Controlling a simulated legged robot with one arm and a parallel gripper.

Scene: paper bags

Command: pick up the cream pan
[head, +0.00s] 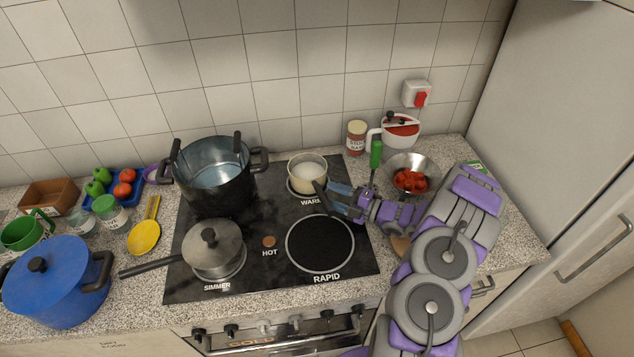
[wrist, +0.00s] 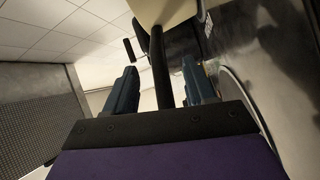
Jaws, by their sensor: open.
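The cream pan (head: 308,170) stands on the back right burner marked WARM, with pale contents inside. Its dark handle (head: 322,192) points forward and right towards my gripper (head: 343,200). My gripper has blue fingers and is open beside the handle. In the wrist view, the dark handle (wrist: 160,65) runs between the two blue fingers of my gripper (wrist: 158,85), with a gap on each side. The cream body of the pan (wrist: 165,10) shows at the top of that view. I cannot tell whether either finger touches the handle.
A large dark pot (head: 213,175) stands left of the pan. A lidded grey saucepan (head: 214,248) sits on the front left burner. The front right burner (head: 320,243) is bare. A metal bowl of red pieces (head: 411,178) and a green-handled utensil (head: 376,155) are close to my wrist.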

